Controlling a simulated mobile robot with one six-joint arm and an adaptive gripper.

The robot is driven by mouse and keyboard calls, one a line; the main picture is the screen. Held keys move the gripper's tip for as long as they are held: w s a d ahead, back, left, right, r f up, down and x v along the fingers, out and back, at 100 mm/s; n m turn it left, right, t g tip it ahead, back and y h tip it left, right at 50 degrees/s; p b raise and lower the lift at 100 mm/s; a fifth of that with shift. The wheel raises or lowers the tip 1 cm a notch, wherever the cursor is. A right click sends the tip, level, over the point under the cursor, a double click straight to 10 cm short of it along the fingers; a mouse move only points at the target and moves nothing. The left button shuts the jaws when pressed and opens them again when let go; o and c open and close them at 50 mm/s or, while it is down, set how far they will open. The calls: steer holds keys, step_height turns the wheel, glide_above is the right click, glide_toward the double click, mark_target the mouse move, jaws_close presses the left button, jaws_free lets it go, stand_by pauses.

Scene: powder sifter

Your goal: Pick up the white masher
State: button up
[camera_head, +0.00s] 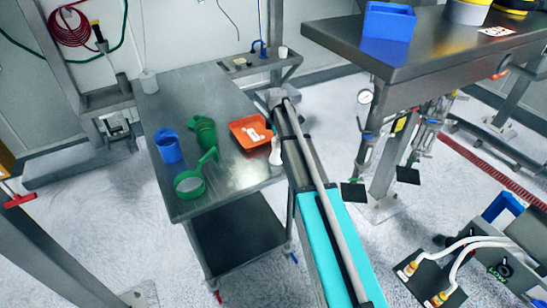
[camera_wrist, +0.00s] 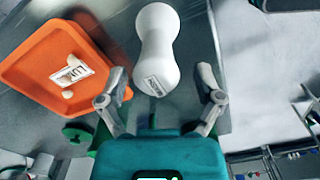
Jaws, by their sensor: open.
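The white masher (camera_wrist: 157,45) has a waisted, dumbbell-like body with a small printed label. In the wrist view it stands or lies on the metal table, ahead of my gripper; in the head view it shows (camera_head: 275,152) beside the orange tray, partly hidden by my arm. My gripper (camera_wrist: 163,82) is open, with one finger on each side of the masher's near end. I cannot tell whether either finger touches it. The left finger is close to the masher, the right finger farther from it.
An orange tray (camera_head: 238,137) with white items lies left of the masher. A blue cup (camera_head: 168,147), a green jug (camera_head: 206,132) and a green sieve (camera_head: 190,186) stand farther left on the metal table (camera_head: 160,105). The table's edge is just right of the masher.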

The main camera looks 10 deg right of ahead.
steer(key=shift+f, duration=0.1)
stand_by(0.5)
jaws_close()
